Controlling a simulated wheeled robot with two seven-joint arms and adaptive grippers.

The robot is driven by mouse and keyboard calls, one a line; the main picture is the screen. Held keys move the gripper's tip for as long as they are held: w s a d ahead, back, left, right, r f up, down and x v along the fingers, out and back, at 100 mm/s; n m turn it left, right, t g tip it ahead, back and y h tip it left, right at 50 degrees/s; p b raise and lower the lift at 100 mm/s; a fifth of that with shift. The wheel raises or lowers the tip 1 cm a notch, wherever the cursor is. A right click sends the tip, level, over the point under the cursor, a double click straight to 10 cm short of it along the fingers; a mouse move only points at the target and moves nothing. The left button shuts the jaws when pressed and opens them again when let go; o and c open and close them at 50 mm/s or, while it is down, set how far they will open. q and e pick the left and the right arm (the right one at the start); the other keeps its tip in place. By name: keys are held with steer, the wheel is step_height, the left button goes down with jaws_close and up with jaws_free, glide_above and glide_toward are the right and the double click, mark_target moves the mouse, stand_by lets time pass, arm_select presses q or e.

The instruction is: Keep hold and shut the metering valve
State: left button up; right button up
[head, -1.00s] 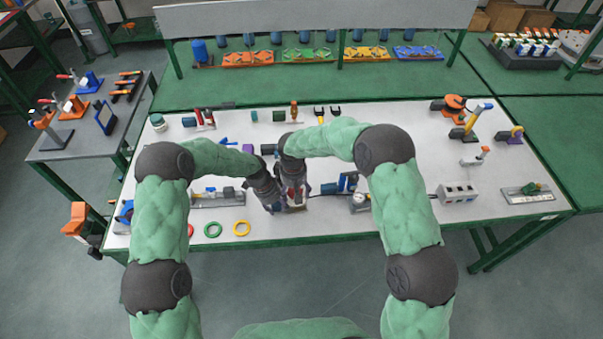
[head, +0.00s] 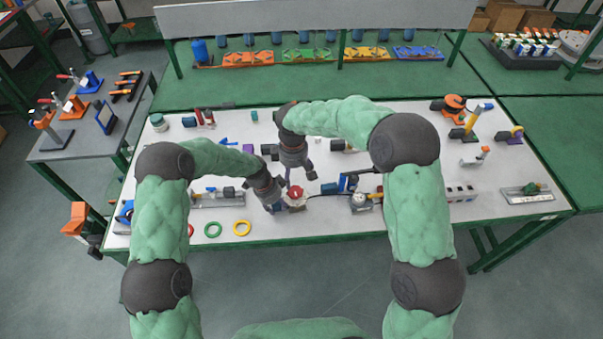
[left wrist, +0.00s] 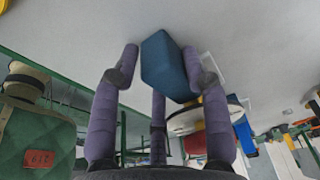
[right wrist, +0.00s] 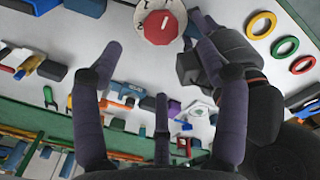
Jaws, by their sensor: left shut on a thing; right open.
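The metering valve shows as a red round knob (head: 295,192) on a pale base near the table's front edge. In the right wrist view the red knob (right wrist: 160,26) carries a white mark and sits on a white dial with dark markings. My left gripper (head: 277,207) is beside the valve, at its left. The left wrist view shows it shut on a blue block (left wrist: 167,67), one finger on each side. My right gripper (head: 304,174) is open and empty, behind the knob and apart from it. The valve's underside is hidden.
Green (head: 213,229) and yellow (head: 242,228) rings lie left along the front edge. A blue part (head: 348,182) and a round gauge-like part (head: 359,202) stand right of the valve. A pale multi-socket box (head: 460,192) is farther right. The white table is clear between its right-hand tools.

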arm_select(q)
steer(key=shift+s+f, duration=0.1)
arm_select(e)
steer(key=shift+s+d+r+m+t+y, duration=0.2)
steer(key=shift+s+d+r+m+t, duration=0.4)
steer(key=shift+m, duration=0.5)
steer(key=shift+s+d+r+m+t+y, duration=0.2)
steer(key=shift+s+d+r+m+t, duration=0.2)
steer(key=shift+s+r+m+t, duration=0.5)
steer(key=shift+w+f, duration=0.3)
arm_select(q)
steer(key=o, duration=1.5)
